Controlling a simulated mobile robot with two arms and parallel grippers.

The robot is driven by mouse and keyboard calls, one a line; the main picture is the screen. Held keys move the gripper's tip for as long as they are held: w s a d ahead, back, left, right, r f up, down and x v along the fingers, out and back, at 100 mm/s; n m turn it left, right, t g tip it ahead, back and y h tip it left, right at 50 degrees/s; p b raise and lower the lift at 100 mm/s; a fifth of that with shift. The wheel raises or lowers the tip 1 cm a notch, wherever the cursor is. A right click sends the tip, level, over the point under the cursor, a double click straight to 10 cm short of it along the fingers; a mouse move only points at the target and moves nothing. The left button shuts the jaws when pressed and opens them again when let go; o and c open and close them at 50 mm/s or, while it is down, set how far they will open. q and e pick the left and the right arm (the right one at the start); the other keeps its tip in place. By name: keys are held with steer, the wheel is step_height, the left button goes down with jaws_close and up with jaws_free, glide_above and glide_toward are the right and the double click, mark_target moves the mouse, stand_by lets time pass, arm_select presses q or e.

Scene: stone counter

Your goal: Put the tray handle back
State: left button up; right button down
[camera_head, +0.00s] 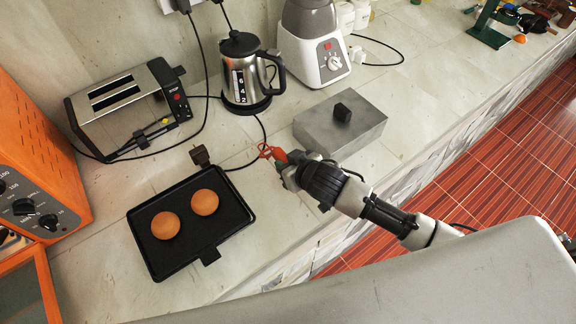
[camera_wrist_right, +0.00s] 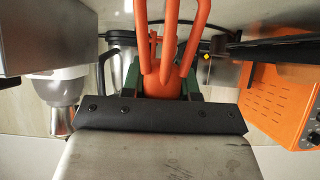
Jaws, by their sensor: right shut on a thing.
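The black tray (camera_head: 190,246) lies flat on the counter at left centre in the head view, with two round brown buns (camera_head: 165,225) on it. A small dark tab (camera_head: 209,256) sticks out from its front edge. My right gripper (camera_head: 287,163) is to the right of the tray, apart from it. It is shut on the orange handle (camera_head: 273,152), whose prongs point away from the gripper. In the right wrist view the orange handle (camera_wrist_right: 168,62) sits between the green fingers. My left gripper is not in view.
A grey box (camera_head: 350,130) stands close behind and right of my right gripper. A kettle (camera_head: 240,80), toaster (camera_head: 125,105) and blender (camera_head: 315,50) stand further back. An orange oven (camera_head: 35,150) is left of the tray.

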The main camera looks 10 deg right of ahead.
steer(key=shift+f, duration=1)
steer(key=shift+f, duration=0.1)
steer(key=c, duration=0.8)
jaws_free()
steer(key=shift+c, duration=0.2)
steer(key=shift+s+r, duration=0.1)
steer(key=shift+r, duration=0.1)
steer(key=b+v, duration=0.1)
steer(key=v, duration=1.1)
